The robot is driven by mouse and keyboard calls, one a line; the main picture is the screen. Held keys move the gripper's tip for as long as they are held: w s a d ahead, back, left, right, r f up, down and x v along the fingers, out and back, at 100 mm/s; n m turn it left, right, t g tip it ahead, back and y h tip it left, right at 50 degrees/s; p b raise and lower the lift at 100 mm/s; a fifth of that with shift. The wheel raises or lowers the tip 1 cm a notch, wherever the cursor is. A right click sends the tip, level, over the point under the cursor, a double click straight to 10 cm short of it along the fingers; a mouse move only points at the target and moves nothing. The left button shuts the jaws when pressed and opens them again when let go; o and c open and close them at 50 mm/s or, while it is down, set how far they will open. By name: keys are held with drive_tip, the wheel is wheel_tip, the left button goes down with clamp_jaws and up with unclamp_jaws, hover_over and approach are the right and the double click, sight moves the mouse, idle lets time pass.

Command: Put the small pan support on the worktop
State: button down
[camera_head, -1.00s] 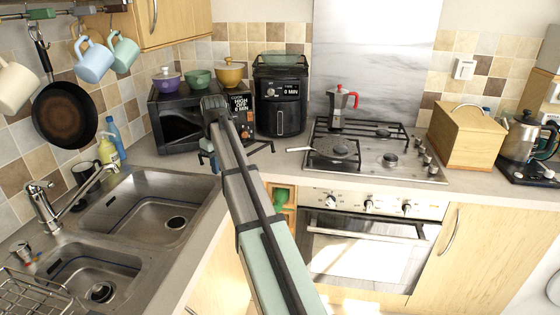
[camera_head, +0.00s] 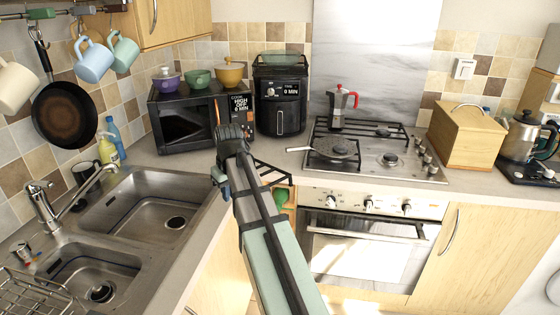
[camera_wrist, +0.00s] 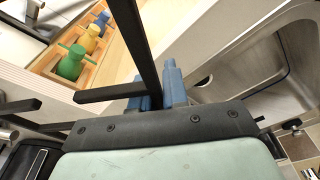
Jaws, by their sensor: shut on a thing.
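The small pan support (camera_head: 272,172) is a black frame of thin bars. My gripper (camera_head: 220,182) is shut on it, and the bars reach out to the right of the fingers. In the wrist view the blue fingers (camera_wrist: 160,88) close on the black bars (camera_wrist: 130,40), which extend up and left. In the head view the support overlaps the front edge of the worktop (camera_head: 145,157), between the sink and the hob. It appears to be held above the surface; the exact gap cannot be told. My wrist hides part of the worktop.
The hob (camera_head: 425,172) carries a frying pan (camera_head: 333,148) and a moka pot (camera_head: 340,105). A microwave (camera_head: 185,125) and an air fryer (camera_head: 280,100) stand behind. The sink (camera_head: 150,205) lies left. A wooden compartment (camera_wrist: 70,75) holds coloured bottles. Worktop before the microwave is clear.

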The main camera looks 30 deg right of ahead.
drive_tip(key=s+d+f+n, duration=0.1)
drive_tip(key=s+d+f, duration=0.1)
drive_tip(key=d, duration=0.4)
drive_tip(key=s+d+f+n, duration=0.1)
drive_tip(key=s+d+f, duration=0.2)
drive_tip(key=d, duration=0.3)
drive_tip(key=w+d+f+n+y, duration=0.1)
drive_tip(key=w+d, duration=0.3)
drive_tip(key=w, duration=0.4)
drive_tip(key=w+d+n+y, duration=0.1)
drive_tip(key=w+d+n, duration=0.2)
drive_tip(key=w, duration=0.6)
drive_tip(key=shift+w+d+f+n+t, duration=0.2)
drive_tip(key=shift+d+f+n+t, duration=0.15)
drive_tip(key=shift+n, duration=0.35)
drive_tip(key=shift+f, duration=0.2)
